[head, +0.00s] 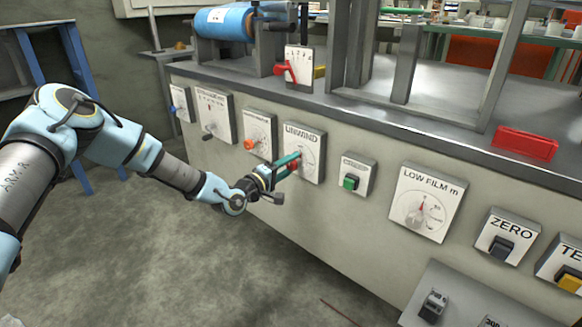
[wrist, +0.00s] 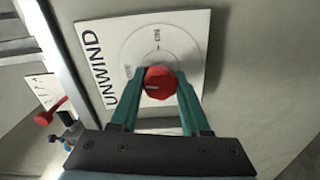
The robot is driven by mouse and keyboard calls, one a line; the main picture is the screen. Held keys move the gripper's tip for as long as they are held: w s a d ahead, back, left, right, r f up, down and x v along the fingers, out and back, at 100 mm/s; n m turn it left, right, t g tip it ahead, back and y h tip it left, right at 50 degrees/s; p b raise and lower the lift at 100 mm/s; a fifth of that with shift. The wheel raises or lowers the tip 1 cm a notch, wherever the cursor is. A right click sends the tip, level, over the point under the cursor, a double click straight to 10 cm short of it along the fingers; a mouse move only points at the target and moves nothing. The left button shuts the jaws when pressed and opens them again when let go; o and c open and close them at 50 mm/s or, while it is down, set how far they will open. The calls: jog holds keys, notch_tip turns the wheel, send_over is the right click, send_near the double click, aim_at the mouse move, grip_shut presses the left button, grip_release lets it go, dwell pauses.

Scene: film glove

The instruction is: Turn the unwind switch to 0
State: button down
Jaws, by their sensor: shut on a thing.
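The unwind switch is a red knob (wrist: 159,82) on a white plate (wrist: 120,38) lettered UNWIND, with a faint round dial and small marks around the knob. In the wrist view a pale pointer line shows on the knob's left side. In the head view the plate (head: 307,139) is on the front of the grey cabinet, and the red knob (head: 296,165) is partly hidden by my fingers. My gripper (wrist: 159,85) has its two green fingers shut on the knob, one on each side. It also shows in the head view (head: 290,162), reaching in from the left.
Other plates flank this one: an orange knob (head: 249,144) to the left, a green button (head: 350,182) and the LOW FILM dial (head: 422,207) to the right. A red lever (head: 286,71) and a red block (head: 525,143) are on the ledge above.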

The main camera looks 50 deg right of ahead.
jog(key=shift+f+n, duration=0.1)
jog(key=shift+n, duration=0.8)
jog(key=shift+c, duration=1.9)
grip_release()
jog(key=a+p, duration=0.1)
jog(key=a, duration=0.9)
jog(key=shift+w+a, duration=0.3)
jog(key=shift+a, duration=0.1)
